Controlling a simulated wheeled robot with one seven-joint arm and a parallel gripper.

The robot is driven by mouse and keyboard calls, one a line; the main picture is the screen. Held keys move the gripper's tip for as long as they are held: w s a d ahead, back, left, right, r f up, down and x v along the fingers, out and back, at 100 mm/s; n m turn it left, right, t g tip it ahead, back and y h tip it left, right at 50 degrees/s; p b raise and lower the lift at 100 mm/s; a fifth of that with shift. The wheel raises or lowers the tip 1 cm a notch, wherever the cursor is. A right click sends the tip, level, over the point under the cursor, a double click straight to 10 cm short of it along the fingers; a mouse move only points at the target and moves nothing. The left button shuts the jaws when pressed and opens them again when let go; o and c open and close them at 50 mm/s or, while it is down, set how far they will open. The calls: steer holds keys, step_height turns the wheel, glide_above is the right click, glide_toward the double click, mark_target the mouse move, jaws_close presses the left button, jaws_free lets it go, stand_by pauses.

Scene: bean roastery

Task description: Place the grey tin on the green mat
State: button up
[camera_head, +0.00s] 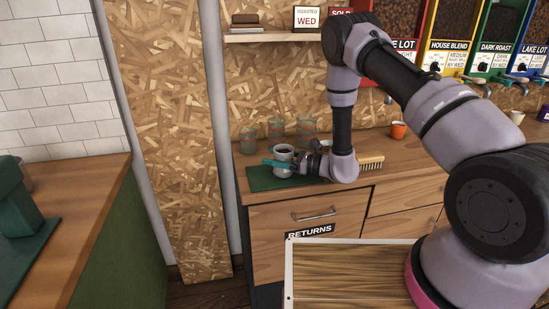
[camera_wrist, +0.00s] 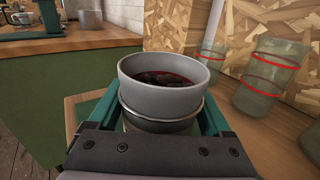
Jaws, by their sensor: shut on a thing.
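The grey tin (camera_wrist: 163,82) is upright between my gripper's green fingers in the wrist view, with dark contents inside it. It also shows in the head view (camera_head: 283,154) over the green mat (camera_head: 262,180). My gripper (camera_head: 283,164) is shut on the tin from the right side. The mat lies on the wooden counter at its left end, and a corner of it shows in the wrist view (camera_wrist: 78,106). The tin's base is hidden by my gripper, so I cannot tell whether it touches the mat.
Several clear glasses with red bands (camera_head: 276,130) stand behind the mat. A brush (camera_head: 371,162) lies to the right, partly behind my arm, and an orange cup (camera_head: 398,130) is farther right. A drawer labelled RETURNS (camera_head: 310,231) is below. A separate counter (camera_head: 88,190) stands at left.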

steer(key=shift+f, duration=0.15)
steer(key=o, duration=1.5)
